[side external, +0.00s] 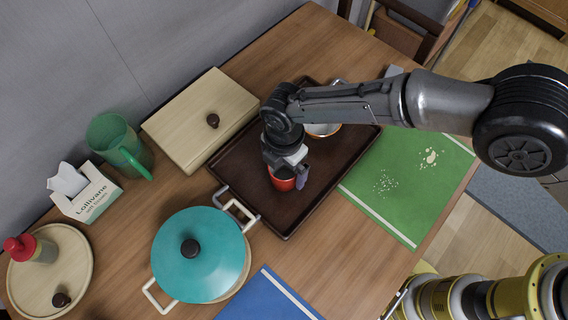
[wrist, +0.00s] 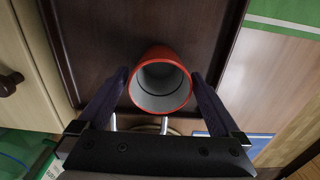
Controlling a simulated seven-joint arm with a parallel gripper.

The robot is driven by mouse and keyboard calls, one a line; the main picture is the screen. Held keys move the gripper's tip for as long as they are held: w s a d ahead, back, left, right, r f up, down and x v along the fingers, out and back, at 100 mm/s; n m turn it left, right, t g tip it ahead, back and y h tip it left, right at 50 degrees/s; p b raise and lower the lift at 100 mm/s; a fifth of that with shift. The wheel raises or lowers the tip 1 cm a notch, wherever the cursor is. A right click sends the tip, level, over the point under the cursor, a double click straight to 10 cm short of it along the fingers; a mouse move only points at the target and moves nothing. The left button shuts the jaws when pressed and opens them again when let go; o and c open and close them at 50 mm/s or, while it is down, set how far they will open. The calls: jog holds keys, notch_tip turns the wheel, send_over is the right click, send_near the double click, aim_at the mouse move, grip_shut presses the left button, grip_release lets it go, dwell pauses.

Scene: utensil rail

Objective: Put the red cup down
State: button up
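The red cup (wrist: 161,105) has a grey inside and its open mouth faces the camera in the wrist view. My gripper (wrist: 160,74) has one dark finger on each side of the cup, with the fingertips against its sides, and looks shut on it. In the side external view, the red cup (side external: 282,183) is under my gripper (side external: 285,172), over the dark brown tray (side external: 233,170). One finger shows at the cup's right side; the other is hidden. I cannot tell whether the cup's base touches the tray.
A metal bowl (side external: 322,131) stands on the tray behind my arm. A teal lidded pot (side external: 200,262) is at the front left, a wooden box (side external: 205,115) at the left. A green mat (side external: 410,185) lies to the right. The tray's front part is clear.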

notch_tip(320, 180, up, 12)
jog(key=shift+r, duration=0.2)
dwell(0.4)
